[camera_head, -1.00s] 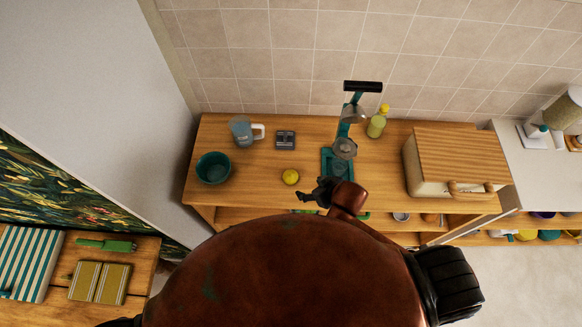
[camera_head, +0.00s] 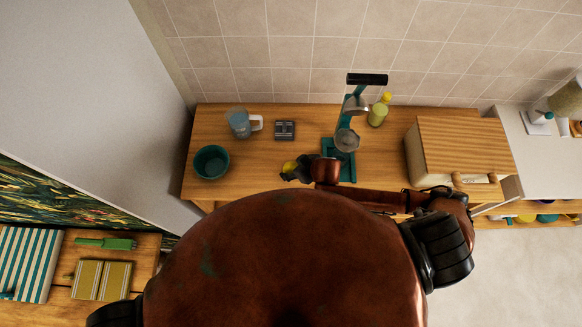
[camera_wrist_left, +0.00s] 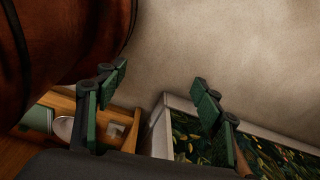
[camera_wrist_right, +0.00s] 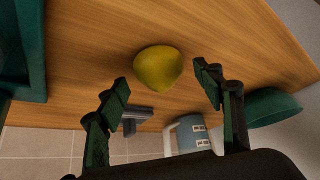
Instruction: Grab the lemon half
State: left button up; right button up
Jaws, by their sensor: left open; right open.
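The yellow lemon half (camera_head: 289,167) lies on the wooden cupboard top, left of the green juicer press (camera_head: 345,140). In the right wrist view the lemon half (camera_wrist_right: 159,68) sits ahead of and between the open fingers of my right gripper (camera_wrist_right: 163,82), with visible space on both sides. In the head view my right gripper (camera_head: 294,174) is at the lemon half and partly covers it. My left gripper (camera_wrist_left: 160,90) is open and empty in the left wrist view, facing a wall and floor area. It does not show clearly in the head view.
A teal bowl (camera_head: 211,163), a blue mug (camera_head: 240,124) and a small dark scale-like device (camera_head: 284,130) stand left and behind. A yellow-capped bottle (camera_head: 378,112) and a wooden bread box (camera_head: 462,150) are to the right. Bare wood lies between the bowl and the lemon half.

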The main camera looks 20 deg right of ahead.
jog(key=shift+w+a+f, duration=0.1)
jog(key=shift+w+f, duration=0.1)
jog(key=shift+f, duration=0.15)
jog(key=c, duration=0.6)
pick_arm(q)
jog(key=shift+w, duration=0.35)
pick_arm(e)
jog(key=c, duration=0.6)
jog(key=shift+r, duration=0.1)
jog(key=shift+c, duration=0.2)
